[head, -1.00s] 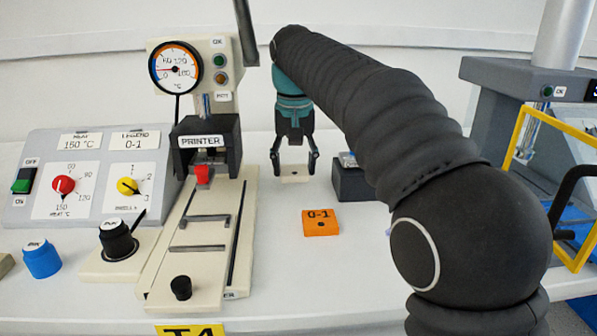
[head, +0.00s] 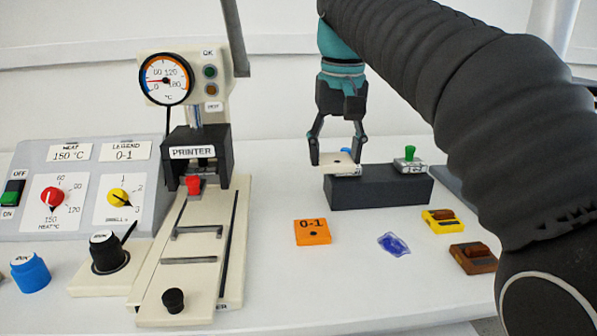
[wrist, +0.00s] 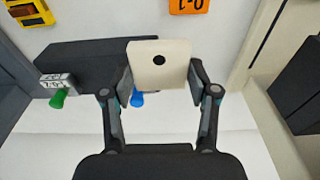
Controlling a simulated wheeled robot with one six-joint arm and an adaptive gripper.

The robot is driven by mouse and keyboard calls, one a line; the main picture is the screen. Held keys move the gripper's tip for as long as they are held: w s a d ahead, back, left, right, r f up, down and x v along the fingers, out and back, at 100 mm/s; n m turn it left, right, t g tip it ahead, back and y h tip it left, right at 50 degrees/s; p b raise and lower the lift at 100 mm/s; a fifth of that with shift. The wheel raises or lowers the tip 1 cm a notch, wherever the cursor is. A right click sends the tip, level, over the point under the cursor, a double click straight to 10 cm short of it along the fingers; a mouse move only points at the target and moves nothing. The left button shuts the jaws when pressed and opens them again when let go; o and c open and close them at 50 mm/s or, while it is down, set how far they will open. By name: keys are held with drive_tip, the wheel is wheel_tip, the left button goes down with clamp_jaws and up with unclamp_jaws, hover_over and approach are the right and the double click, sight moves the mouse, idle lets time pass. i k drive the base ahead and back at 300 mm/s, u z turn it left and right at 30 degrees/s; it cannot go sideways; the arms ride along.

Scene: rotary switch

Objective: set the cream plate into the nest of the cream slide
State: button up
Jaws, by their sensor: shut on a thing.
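My gripper (head: 336,163) is shut on the cream plate (head: 338,157), a small flat square with a dark round hole. In the wrist view the plate (wrist: 160,72) sits level between the two fingers. It is at the left end of a dark block; whether it touches the block I cannot tell. The cream slide (head: 185,265) runs out of the printer toward the front, left of my gripper. Its nest (head: 195,246) is the bare area between dark strips and bars, and it looks empty. A black knob (head: 174,300) stands at the slide's front end.
The dark block (head: 385,190) carries a green-handled stamp (head: 410,162) and a blue-handled one, mostly hidden. An orange 0-1 tile (head: 312,232), a blue blob (head: 393,244), and yellow (head: 442,221) and brown (head: 474,258) pieces lie on the table. The printer (head: 199,150) overhangs the slide's back.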

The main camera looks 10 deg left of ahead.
sight(183, 289)
drive_tip(key=k, duration=1.5)
drive_tip(key=u, duration=1.55)
drive_tip(key=i, duration=1)
drive_tip(key=z, duration=1.6)
